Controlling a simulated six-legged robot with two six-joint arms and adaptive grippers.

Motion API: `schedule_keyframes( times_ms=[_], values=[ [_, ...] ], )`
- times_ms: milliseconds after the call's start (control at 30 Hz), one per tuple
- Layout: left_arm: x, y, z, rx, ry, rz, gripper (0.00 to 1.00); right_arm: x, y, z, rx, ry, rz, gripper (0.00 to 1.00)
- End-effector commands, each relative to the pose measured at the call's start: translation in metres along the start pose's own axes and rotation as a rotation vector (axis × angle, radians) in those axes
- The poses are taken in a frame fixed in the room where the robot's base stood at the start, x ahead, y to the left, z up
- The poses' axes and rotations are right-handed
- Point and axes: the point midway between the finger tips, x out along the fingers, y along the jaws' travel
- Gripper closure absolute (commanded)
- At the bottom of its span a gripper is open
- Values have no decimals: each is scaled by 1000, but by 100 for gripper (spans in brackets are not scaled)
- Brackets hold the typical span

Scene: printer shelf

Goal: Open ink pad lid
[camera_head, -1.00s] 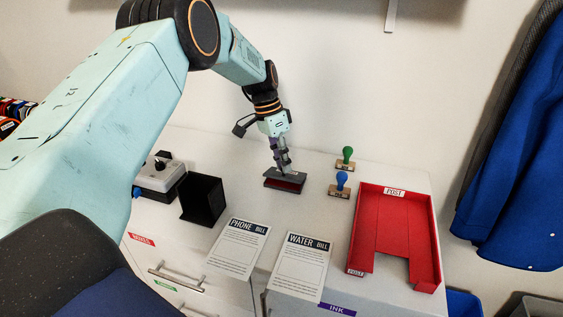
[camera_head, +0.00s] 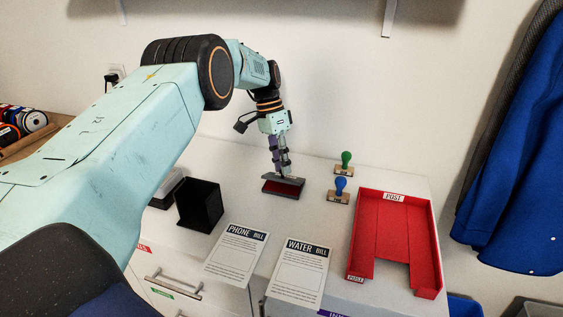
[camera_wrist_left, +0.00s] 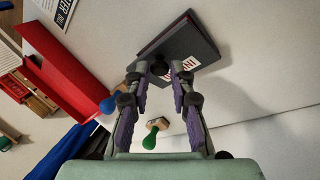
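The ink pad (camera_head: 280,188) sits on the white counter with a red surface showing along its front. Its dark grey lid (camera_head: 291,179) is raised at the front and tilted over the pad. My left gripper (camera_head: 281,174) points down at the lid. In the left wrist view, its fingertips (camera_wrist_left: 162,70) are apart, with a dark round shape between them. Whether they touch the lid is unclear. My right gripper is not in view.
A green-handled stamp (camera_head: 345,163) and a blue-handled stamp (camera_head: 340,190) stand right of the pad. A red tray (camera_head: 434,235) is farther right. A black holder (camera_head: 200,206) is to the left. Phone bill (camera_head: 236,252) and water bill (camera_head: 299,273) sheets lie in front.

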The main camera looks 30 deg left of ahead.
Motion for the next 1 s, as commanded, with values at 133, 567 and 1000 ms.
schedule_keyframes(
  times_ms=[133,567,1000],
  values=[
    [0,0,0,0,0,1,62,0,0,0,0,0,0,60],
    [-7,0,-1,0,2,0,58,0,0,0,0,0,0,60],
    [-67,0,-1,0,2,-1,58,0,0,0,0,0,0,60]
  ],
)
